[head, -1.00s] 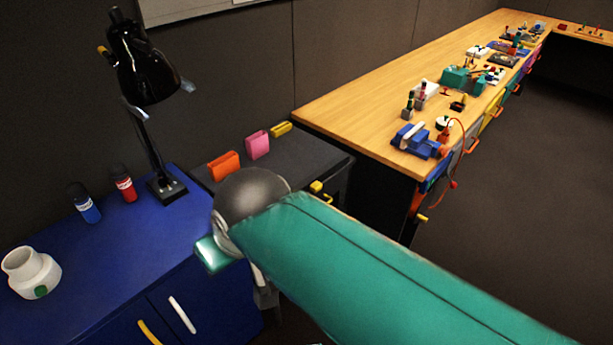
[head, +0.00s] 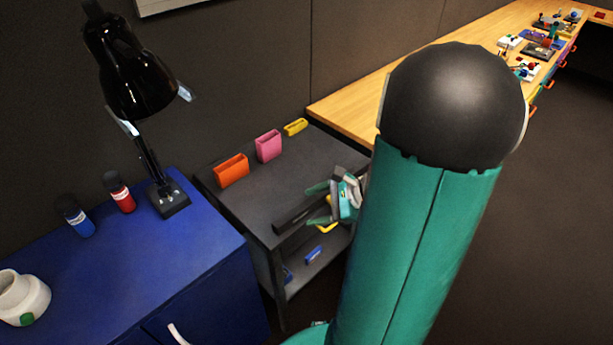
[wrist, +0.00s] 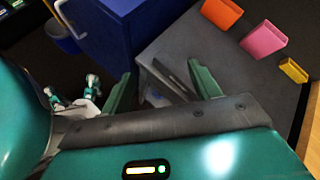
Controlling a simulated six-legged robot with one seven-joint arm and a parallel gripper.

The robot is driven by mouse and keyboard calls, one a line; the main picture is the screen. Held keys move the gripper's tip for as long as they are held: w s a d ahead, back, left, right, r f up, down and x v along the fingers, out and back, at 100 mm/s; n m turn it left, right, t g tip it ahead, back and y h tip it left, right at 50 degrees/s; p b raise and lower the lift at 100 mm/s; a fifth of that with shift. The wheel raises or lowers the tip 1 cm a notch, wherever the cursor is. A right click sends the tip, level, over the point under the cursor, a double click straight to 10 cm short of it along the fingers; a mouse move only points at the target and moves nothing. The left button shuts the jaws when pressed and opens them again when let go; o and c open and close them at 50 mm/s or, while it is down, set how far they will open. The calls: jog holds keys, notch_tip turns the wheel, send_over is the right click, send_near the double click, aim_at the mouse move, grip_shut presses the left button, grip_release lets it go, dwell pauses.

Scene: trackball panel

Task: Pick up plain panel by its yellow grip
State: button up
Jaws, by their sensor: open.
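My gripper (head: 310,205) is open at the front right edge of the dark grey cart (head: 240,200). In the wrist view, its two green fingers (wrist: 160,70) are apart over the cart edge. A dark bar (head: 294,216) runs between the fingers; I cannot tell whether it belongs to the plain panel or the cart. A small yellow part (head: 328,228), probably the yellow grip, shows just below the gripper in the head view, partly hidden by it. No panel face can be made out. The yellow part cannot be made out between the fingers in the wrist view.
Orange (head: 231,171), pink (head: 268,146) and yellow (head: 295,127) holders stand along the cart's back. A blue cabinet (head: 130,265) with a black lamp (head: 135,75) is at the left. A wooden bench (head: 345,112) lies right. A blue item (head: 313,254) lies on the lower shelf.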

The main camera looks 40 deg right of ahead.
jog(key=s+d+f+m+t+h, duration=0.2)
jog(key=s+d+f+m+h, duration=0.15)
jog(key=d+m, duration=0.3)
jog(key=s+d+f+m+t+h, duration=0.2)
jog(key=s+d+f+m+t, duration=0.15)
jog(key=d+f+m, duration=0.35)
jog(key=shift+n+g, duration=0.45)
jog(key=shift+n, duration=0.4)
jog(key=x, duration=0.4)
jog(key=r+x, duration=0.1)
jog(key=x, duration=0.3)
jog(key=w+d+x, duration=0.1)
jog(key=x, duration=0.3)
jog(key=shift+r, duration=0.4)
jog(key=c, duration=1.3)
